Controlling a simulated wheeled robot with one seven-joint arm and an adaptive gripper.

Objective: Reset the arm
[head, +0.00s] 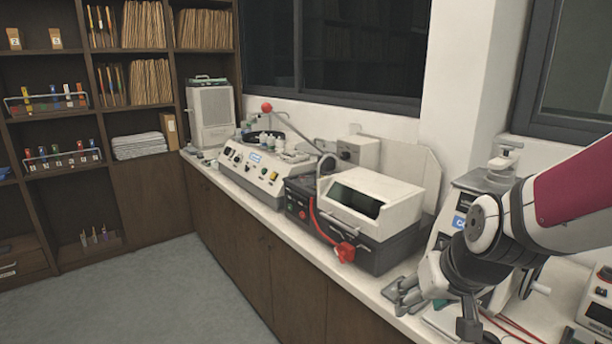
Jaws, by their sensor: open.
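My arm reaches in from the right edge. My gripper (402,296) is at its lower left end, low over the front of the counter. Its grey fingers are apart, and I see nothing held between them. The mounting press (462,200), a white and dark machine with a blue label, stands right behind my arm. My wrist hides much of its front and lower part.
The counter (305,254) runs along the wall. A dark-based machine with a white lid (372,194) and red hose stands left of my gripper. A grinder-polisher (254,170) is farther back. A device (597,305) sits at lower right. The floor (165,290) is clear.

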